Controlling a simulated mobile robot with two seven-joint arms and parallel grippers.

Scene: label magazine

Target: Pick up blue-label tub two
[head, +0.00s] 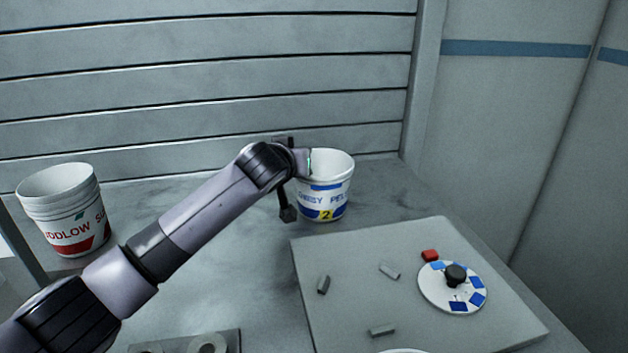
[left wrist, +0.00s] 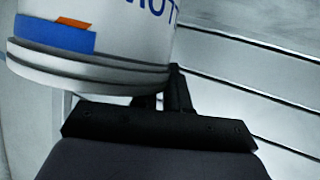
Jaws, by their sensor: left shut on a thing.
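The blue-label tub two (head: 325,205) is a white open tub with blue lettering, a blue band and a yellow "2". It is upright at the back of the table, and I cannot tell whether its base touches the surface. My left gripper (head: 307,163) is shut on the tub's rim at its left side; the arm hides part of that side. In the left wrist view the tub (left wrist: 120,45) appears upside down, its rim against the dark gripper (left wrist: 172,90). The fingertips are mostly hidden there. My right gripper is in neither view.
A stack of white tubs with red labels (head: 68,215) stands at the far left. A grey board (head: 345,265) at the right holds a round white dial (head: 435,292) with blue patches and a black knob, a red block (head: 430,256) and several grey pieces. A slatted wall closes the back.

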